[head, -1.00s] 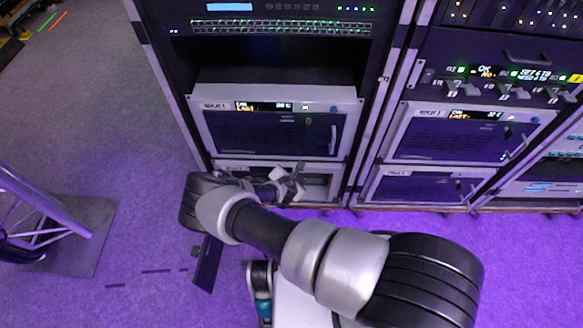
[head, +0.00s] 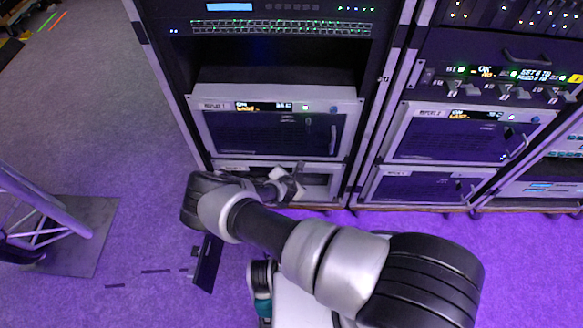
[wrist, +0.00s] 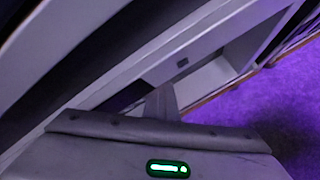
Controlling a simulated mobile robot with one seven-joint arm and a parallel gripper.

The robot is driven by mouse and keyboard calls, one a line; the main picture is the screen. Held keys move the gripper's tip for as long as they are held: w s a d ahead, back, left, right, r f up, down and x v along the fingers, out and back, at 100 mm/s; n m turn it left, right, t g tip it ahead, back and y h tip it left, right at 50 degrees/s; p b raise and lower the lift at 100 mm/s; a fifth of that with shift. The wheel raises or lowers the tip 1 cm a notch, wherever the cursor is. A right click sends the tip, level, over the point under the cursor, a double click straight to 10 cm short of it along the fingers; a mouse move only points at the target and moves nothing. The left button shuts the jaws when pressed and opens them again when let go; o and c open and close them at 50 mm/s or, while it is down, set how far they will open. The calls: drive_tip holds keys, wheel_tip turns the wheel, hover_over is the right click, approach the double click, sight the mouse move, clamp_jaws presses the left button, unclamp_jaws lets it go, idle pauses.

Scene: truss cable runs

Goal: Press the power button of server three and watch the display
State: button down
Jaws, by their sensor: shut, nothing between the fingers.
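Several grey-framed server units sit in the racks; I cannot read which one is server three. The upper left unit (head: 270,140) has a lit display (head: 262,107) and a blue round button (head: 333,109). The lower left unit (head: 318,188) is partly hidden behind my arm; its display and button are not visible. My gripper (head: 297,178) is shut and empty, in front of this lower unit; I cannot tell whether it touches. In the wrist view, the gripper finger (wrist: 162,102) points toward a grey frame with a pale recess (wrist: 205,85).
The right rack holds an upper unit (head: 455,140) with a lit display and a lower unit (head: 425,187). A truss stand on a dark base plate (head: 85,235) is on the floor at the left. Purple-lit floor (head: 530,260) is clear at the right.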

drive_tip(key=shift+w+a+r, duration=0.2)
drive_tip(key=shift+w+r, duration=0.55)
drive_tip(key=shift+r, duration=0.1)
drive_tip(key=shift+s+r+p, duration=0.35)
drive_tip(key=shift+s, duration=0.05)
drive_tip(key=s, duration=0.5)
drive_tip(key=shift+s+f, duration=0.2)
drive_tip(key=shift+s, duration=0.1)
